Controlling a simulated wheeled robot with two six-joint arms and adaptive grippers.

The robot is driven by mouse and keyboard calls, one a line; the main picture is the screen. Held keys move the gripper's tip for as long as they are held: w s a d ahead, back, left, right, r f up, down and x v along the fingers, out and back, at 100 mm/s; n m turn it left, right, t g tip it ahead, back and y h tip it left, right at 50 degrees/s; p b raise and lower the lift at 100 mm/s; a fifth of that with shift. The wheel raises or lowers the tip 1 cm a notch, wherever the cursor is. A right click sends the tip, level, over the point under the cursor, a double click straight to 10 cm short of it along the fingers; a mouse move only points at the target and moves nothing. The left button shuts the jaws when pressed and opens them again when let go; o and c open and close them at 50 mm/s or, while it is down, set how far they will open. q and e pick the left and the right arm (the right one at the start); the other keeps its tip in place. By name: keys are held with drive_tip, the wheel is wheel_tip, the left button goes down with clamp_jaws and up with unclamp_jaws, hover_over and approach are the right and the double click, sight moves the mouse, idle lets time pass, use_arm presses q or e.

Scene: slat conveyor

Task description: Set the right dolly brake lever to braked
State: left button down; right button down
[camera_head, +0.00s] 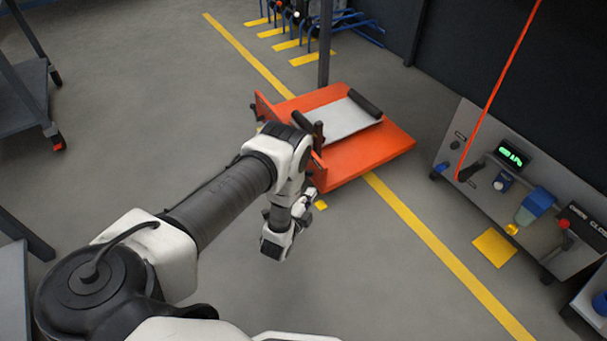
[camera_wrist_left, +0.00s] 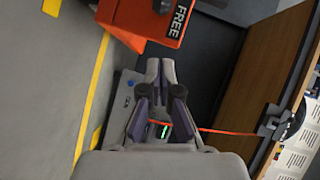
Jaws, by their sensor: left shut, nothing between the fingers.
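The orange dolly (camera_head: 365,155) stands on the floor in the head view, with a pale plate and black bars on top. My left arm hides part of its near side. In the left wrist view an orange panel (camera_wrist_left: 124,14) with a "FREE" label is at the top, and a dark rounded part sits beside the label. I cannot tell whether that part is the brake lever, or its setting. My left gripper (camera_head: 308,200) is near the dolly's front corner. In the left wrist view the left gripper (camera_wrist_left: 160,66) is shut and empty, its fingertips apart from the panel in the picture.
A grey control console (camera_head: 485,150) with a green display and a red-knobbed lever (camera_head: 565,224) stands at the right. A red cord (camera_head: 502,80) hangs above it. A grey cart (camera_head: 25,100) is at the far left. The floor between is clear, with yellow lines.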

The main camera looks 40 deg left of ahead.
sight(307, 175)
use_arm(q)
drive_tip(key=w+a+f+b, duration=0.1)
drive_tip(key=w+a+b, duration=0.2)
drive_tip(key=w, duration=0.2)
drive_tip(key=shift+w+a+f+b, duration=0.3)
drive_tip(key=shift+a, duration=0.1)
drive_tip(key=shift+a+r+p, duration=0.15)
drive_tip(key=shift+r+p, duration=0.05)
drive_tip(key=shift+p, duration=0.2)
